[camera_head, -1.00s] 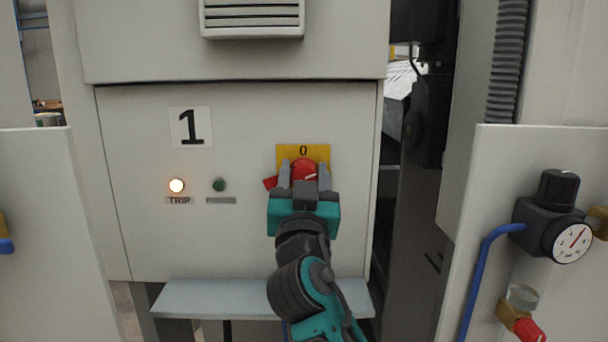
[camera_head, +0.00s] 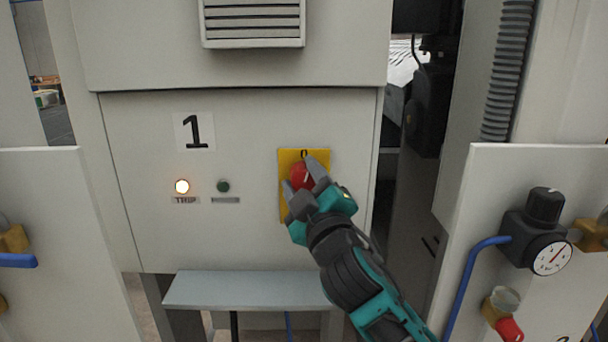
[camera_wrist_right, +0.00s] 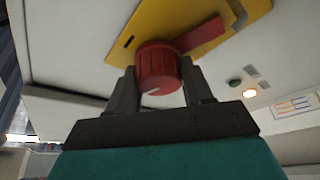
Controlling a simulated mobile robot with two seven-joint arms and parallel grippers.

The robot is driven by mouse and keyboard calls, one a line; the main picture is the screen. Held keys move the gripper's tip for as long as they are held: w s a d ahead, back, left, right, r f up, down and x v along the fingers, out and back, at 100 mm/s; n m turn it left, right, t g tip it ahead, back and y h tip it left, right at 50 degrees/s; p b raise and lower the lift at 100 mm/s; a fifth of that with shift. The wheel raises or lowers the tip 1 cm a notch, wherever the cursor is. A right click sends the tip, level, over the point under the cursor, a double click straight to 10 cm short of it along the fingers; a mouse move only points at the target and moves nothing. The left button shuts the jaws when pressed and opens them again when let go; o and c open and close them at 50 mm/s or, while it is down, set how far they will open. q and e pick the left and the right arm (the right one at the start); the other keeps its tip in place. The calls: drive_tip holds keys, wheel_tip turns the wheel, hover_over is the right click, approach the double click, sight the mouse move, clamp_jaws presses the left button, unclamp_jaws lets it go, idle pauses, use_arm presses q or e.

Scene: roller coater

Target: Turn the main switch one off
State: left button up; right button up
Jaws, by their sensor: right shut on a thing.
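The main switch is a round red knob (camera_head: 301,177) on a yellow plate (camera_head: 286,207) marked 0 at its top, on the cabinet panel labelled 1. My right gripper (camera_head: 304,178) reaches in from the lower right, tilted. Its fingers are shut on the knob, one on each side. In the right wrist view the red knob (camera_wrist_right: 157,70) sits between the two fingers (camera_wrist_right: 160,90), with a white mark on its face. A red lever part (camera_wrist_right: 205,35) lies beside it on the yellow plate (camera_wrist_right: 180,15). My left gripper is not in view.
Left of the switch are a lit TRIP lamp (camera_head: 182,186) and an unlit green one (camera_head: 222,186). A grey ledge (camera_head: 245,290) juts out below the panel. At right, a white panel carries a pressure gauge (camera_head: 551,259) and blue hose (camera_head: 466,290).

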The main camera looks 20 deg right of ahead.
drive_tip(key=shift+r+n+g+y, duration=0.15)
drive_tip(key=shift+n+g+y, duration=0.35)
drive_tip(key=shift+n, duration=1.3)
drive_tip(key=o, duration=1)
drive_tip(key=shift+s, duration=0.1)
drive_tip(key=s+d+f+b, duration=0.1)
drive_tip(key=s+f, duration=0.1)
drive_tip(key=s, duration=1)
drive_tip(key=shift+s+f, duration=0.15)
drive_tip(key=shift+s, duration=0.1)
